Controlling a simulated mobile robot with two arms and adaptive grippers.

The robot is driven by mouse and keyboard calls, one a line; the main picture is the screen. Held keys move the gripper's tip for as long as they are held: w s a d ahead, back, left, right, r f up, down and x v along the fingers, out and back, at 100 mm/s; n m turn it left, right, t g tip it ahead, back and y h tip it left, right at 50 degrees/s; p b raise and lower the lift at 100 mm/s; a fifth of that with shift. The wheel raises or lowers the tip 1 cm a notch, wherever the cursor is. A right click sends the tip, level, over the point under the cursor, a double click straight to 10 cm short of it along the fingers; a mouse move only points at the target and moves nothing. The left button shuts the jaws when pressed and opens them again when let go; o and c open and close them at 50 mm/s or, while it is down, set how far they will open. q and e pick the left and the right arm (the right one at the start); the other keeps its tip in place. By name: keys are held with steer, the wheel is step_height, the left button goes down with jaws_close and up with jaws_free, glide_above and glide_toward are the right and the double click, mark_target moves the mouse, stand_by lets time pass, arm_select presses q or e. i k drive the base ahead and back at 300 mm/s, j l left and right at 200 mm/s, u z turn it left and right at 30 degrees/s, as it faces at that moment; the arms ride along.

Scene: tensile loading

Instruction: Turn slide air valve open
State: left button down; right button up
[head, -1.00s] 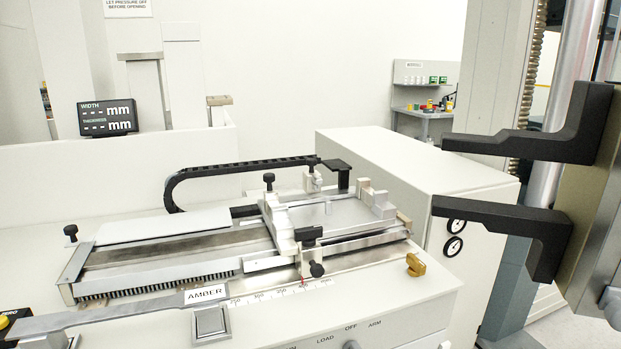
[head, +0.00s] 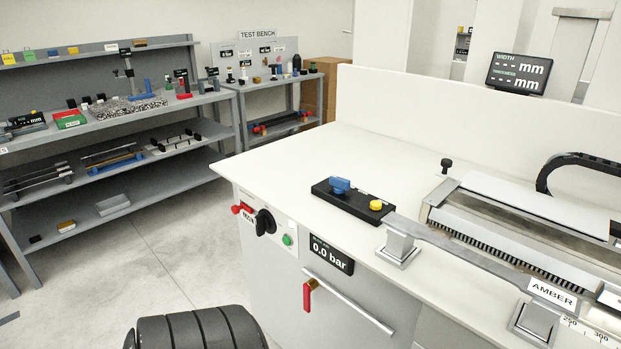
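Several controls show at the bench's front left; no label readable here says slide air valve. A red lever (head: 308,295) stands by the silver bar handle on the bench front. A small red part (head: 243,208) sits at the bench's left corner beside a small, unreadable label. Right of it are a black rotary knob (head: 265,222) and a green button (head: 287,240). A pressure display (head: 331,255) reads 0.0 bar. Neither gripper is in view. A black ribbed rounded shape at the bottom edge looks like part of my arm, but I cannot be sure.
The white bench top (head: 300,160) has free room at its left. A black box (head: 352,200) with blue and yellow parts lies there. The slide machine with the AMBER label (head: 551,294) is at right. Grey shelves (head: 100,120) stand behind open floor at left.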

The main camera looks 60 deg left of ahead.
mark_target(312, 285)
steer(key=u, duration=1.85)
